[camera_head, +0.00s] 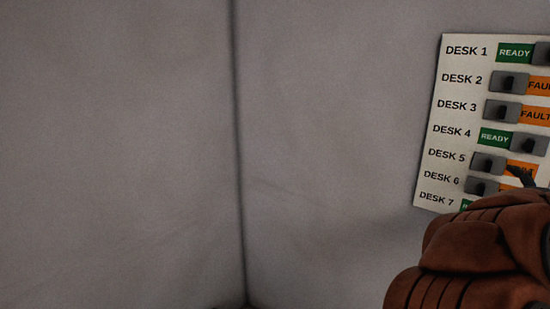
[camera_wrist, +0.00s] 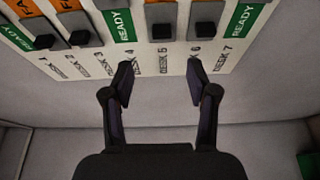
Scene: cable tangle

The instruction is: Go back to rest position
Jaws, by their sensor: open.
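My gripper (camera_wrist: 159,76) is open and empty in the wrist view, its two dark fingers apart in front of the lower part of a white desk panel (camera_wrist: 139,48). Whether a fingertip touches the panel cannot be told. In the head view the panel (camera_head: 456,65) is on the wall at the right, its right side cut off. It has rows DESK 1 to DESK 7 with grey sliders. Desks 1 and 4 show green READY; desks 2 and 3 show orange FAULT. Desks 5 and 6 show orange, partly hidden by my gripper and brown arm. Desk 7 shows green.
Bare grey walls (camera_head: 120,150) meet at a vertical corner left of the panel in the head view. The space left of my arm looks clear. A small green thing (camera_wrist: 308,162) shows at the right edge of the wrist view.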

